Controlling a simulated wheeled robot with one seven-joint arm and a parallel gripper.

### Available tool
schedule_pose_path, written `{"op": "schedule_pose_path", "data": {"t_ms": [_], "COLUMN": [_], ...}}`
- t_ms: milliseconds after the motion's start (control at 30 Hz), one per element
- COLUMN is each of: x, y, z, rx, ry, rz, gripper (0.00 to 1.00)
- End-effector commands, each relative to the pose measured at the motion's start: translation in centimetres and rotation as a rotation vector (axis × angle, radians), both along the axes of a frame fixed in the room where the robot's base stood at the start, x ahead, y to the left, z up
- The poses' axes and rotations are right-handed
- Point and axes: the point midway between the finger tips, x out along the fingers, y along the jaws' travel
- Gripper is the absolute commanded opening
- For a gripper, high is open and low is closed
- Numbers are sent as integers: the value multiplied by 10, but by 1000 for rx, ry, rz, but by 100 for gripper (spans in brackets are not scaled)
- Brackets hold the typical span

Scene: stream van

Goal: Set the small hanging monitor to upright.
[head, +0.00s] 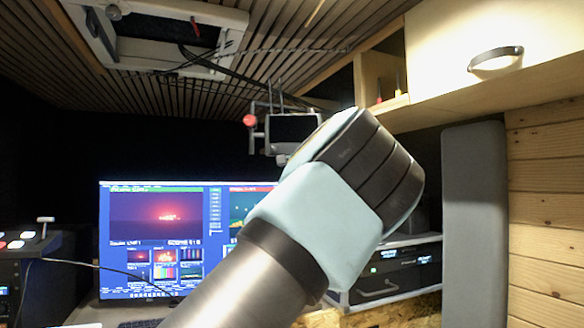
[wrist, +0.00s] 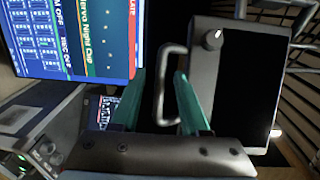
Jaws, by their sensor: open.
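The small hanging monitor (head: 292,127) hangs below the ceiling, just left of my arm's end in the head view. Its dark screen faces my way; its exact tilt is hard to tell, and my arm covers its lower right. In the wrist view, which is turned sideways, the monitor (wrist: 248,95) fills the right side, with a small knob on its frame. A metal U-shaped handle (wrist: 160,100) sticks out from its side. My gripper (wrist: 158,78) is open, its teal fingers on either side of the handle's bar in the picture. Whether they touch it is unclear.
A large lit screen (head: 160,235) stands behind on the left. Overhead are a slatted ceiling and a pale hatch frame (head: 165,55). A wooden cabinet (head: 480,60) is at the upper right, above a rack unit (head: 392,270). A red ball (head: 250,120) sits beside the monitor.

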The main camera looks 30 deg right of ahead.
Motion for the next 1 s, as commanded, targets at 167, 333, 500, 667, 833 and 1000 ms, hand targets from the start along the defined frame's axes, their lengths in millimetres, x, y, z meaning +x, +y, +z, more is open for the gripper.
{"op": "schedule_pose_path", "data": {"t_ms": [167,333,500,667,833,1000], "x": [-27,-60,-87,-101,-104,-104], "y": [2,7,11,13,14,14], "z": [-4,-2,1,4,6,6], "rx": [-3,-3,-2,0,0,0], "ry": [2,2,1,0,0,0], "rz": [-5,-5,-4,-2,-1,0], "gripper": [45,45,45,45,45,45]}}
